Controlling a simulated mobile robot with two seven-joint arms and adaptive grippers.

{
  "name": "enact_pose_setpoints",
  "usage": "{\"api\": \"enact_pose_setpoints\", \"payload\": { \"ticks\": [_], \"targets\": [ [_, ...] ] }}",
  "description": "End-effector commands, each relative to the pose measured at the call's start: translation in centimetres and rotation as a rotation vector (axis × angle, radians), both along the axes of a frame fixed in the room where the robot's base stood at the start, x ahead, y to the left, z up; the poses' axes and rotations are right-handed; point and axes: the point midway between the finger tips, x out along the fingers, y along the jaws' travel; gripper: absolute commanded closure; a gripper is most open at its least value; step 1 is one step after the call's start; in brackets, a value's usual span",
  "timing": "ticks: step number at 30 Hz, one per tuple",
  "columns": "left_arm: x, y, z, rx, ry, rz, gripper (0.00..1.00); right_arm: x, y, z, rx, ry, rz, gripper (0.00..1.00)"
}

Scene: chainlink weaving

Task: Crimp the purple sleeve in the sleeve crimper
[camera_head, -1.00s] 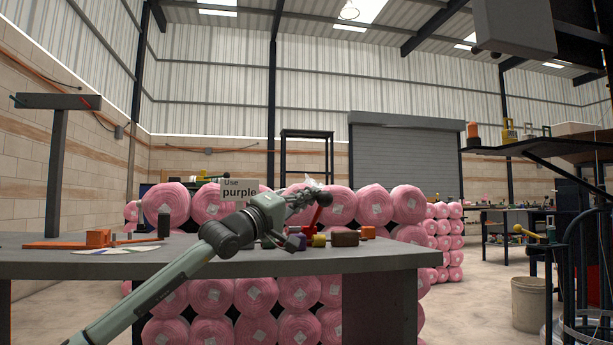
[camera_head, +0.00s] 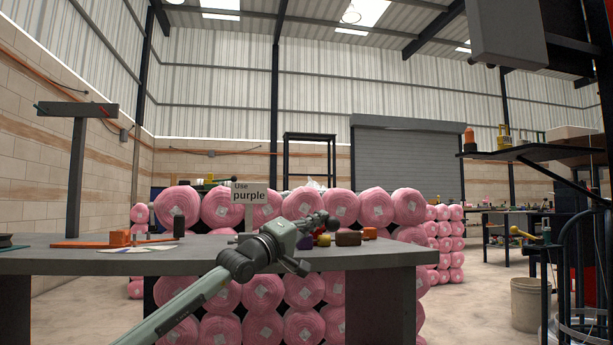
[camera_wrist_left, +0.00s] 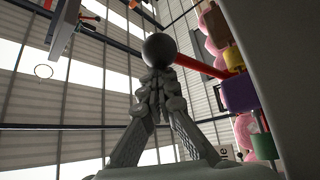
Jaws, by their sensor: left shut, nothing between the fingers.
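A red lever (camera_wrist_left: 200,68) ends in a dark ball knob (camera_wrist_left: 158,48); the ball also shows low over the table in the head view (camera_head: 332,223). My left gripper (camera_head: 318,221) is shut and empty, with its fingertips (camera_wrist_left: 155,82) at the ball. I cannot tell whether they touch it. A purple block (camera_wrist_left: 240,92) stands at the lever's far end and shows partly behind my arm in the head view (camera_head: 304,242). I cannot tell whether it is the sleeve. My arm hides most of the crimper. My right gripper is out of view.
The grey table (camera_head: 385,256) also bears yellow (camera_head: 323,240), brown (camera_head: 348,239) and orange (camera_head: 370,233) blocks on the right. An orange block (camera_head: 119,238) and a T-shaped stand (camera_head: 76,180) are on the left. A sign (camera_head: 250,192) reads "Use purple".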

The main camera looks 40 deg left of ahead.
Motion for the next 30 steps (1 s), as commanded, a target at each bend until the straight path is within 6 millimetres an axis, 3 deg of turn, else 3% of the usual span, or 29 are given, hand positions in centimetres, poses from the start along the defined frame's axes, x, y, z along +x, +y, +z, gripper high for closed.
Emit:
{"api": "enact_pose_setpoints", "payload": {
  "ticks": [11, 30],
  "targets": [
    [-0.3, -0.2, -0.8, 0.001, 0.011, -0.004, 1.00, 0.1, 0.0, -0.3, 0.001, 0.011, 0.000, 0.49],
    [-7.0, 0.9, -2.8, 0.001, 0.007, -0.001, 1.00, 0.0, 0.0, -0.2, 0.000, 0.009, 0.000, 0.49]
  ]
}}
